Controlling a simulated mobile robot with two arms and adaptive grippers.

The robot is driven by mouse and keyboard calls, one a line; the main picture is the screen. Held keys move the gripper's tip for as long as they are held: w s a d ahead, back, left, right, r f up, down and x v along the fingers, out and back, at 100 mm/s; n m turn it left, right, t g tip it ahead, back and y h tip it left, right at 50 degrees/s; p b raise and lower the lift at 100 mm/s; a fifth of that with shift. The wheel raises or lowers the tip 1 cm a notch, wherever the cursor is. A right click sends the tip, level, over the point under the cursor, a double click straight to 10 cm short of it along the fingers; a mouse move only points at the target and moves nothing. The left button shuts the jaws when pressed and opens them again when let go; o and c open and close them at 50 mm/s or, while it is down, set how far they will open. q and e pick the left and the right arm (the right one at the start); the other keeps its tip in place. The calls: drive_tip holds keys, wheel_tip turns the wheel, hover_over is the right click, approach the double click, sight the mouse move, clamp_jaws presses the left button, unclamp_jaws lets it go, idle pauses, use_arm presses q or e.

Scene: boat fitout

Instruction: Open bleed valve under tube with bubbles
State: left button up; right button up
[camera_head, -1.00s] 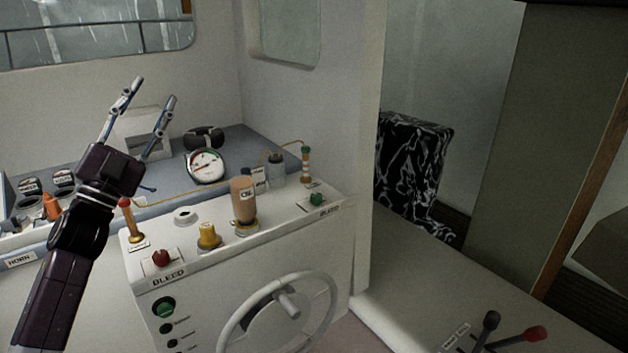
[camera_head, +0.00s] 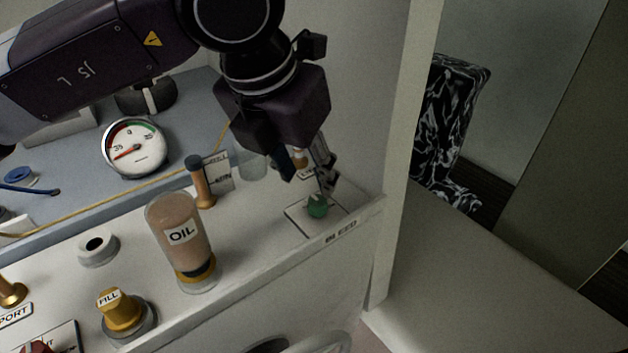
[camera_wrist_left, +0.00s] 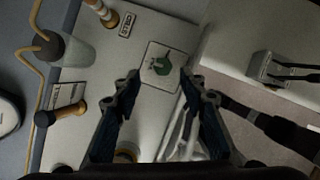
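The green bleed valve (camera_head: 317,206) sits on a square plate at the right end of the white console top, by a BLEED label. It also shows in the left wrist view (camera_wrist_left: 160,66). My left gripper (camera_head: 306,181) is open and empty, pointing down just above and behind this valve; the valve lies beyond the fingertips (camera_wrist_left: 158,80). The right sight tube (camera_wrist_left: 103,13) stands behind the valve, mostly hidden in the head view by my gripper. The red valve (camera_head: 38,347) and the left tube's brass base (camera_head: 10,293) are cut off at lower left. I cannot make out bubbles. My right gripper is out of view.
The OIL bottle (camera_head: 181,241), yellow FILL cap (camera_head: 121,309) and white open port (camera_head: 97,247) stand left of the valve. A brown-handled fitting (camera_head: 201,186) and a dial gauge (camera_head: 134,148) are behind. A white post (camera_head: 403,150) rises close on the right.

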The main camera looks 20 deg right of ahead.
sight(317, 201)
use_arm(q)
drive_tip(key=f, duration=0.1)
drive_tip(key=d+f+p, duration=0.1)
drive_tip(key=f, duration=0.1)
drive_tip(key=shift+f, duration=0.3)
drive_tip(key=x, duration=0.1)
drive_tip(key=p+x, duration=0.1)
drive_tip(key=shift+w+d+f, duration=0.2)
drive_tip(key=shift+w+f, duration=0.05)
drive_tip(key=shift+w, duration=0.15)
drive_tip(key=shift+f, duration=0.1)
drive_tip(key=shift+s, duration=0.1)
drive_tip(key=shift+c, duration=0.8)
clamp_jaws()
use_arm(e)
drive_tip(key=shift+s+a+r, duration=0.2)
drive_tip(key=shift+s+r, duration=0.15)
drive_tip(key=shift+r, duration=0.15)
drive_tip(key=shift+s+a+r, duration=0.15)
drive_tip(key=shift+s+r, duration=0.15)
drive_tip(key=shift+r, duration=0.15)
